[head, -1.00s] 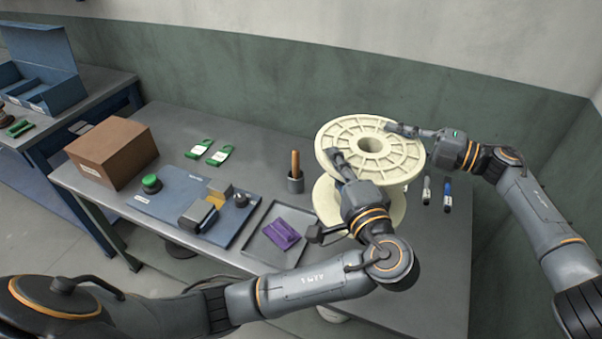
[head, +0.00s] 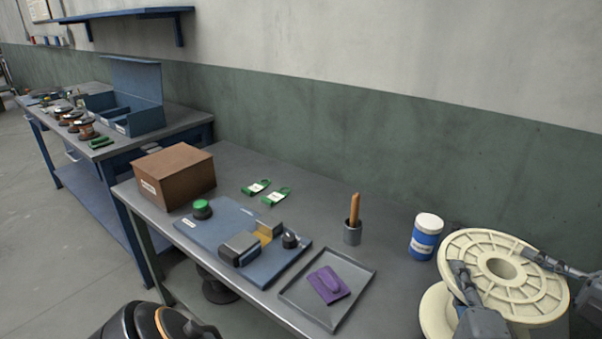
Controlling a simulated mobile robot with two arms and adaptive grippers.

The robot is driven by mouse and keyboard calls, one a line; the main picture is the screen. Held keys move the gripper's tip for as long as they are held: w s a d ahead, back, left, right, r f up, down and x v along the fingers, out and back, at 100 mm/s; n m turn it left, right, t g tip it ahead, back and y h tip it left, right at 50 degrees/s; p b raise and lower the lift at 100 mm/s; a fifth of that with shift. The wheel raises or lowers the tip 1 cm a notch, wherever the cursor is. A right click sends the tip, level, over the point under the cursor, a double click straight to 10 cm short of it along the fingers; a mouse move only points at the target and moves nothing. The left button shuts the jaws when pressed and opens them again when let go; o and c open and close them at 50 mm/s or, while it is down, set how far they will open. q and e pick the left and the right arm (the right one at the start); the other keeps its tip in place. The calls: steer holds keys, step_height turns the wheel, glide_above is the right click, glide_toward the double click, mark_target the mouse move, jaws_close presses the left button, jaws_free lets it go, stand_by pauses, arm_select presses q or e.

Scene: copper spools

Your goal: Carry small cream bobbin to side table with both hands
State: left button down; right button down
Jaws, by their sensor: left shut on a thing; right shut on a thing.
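The cream bobbin (head: 530,301) is at the lower right of the head view, upright, with its round spoked upper flange facing up. Part of its lower flange shows at the left below it; the rest is hidden or cut off. My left gripper (head: 462,274) is shut on the bobbin at the near left of the upper flange. My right gripper (head: 526,256) is shut on it at the far right. Whether the bobbin touches the grey table (head: 385,290) under it is hard to tell. Another bench (head: 188,122) with a blue frame stands at the far left.
A jar with a blue label (head: 425,238) stands close to the bobbin's left. Open floor (head: 75,245) lies at left.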

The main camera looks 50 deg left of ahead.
arm_select(q)
steer(key=shift+f, duration=0.15)
steer(key=shift+f, duration=0.2)
arm_select(e)
steer(key=shift+f, duration=0.25)
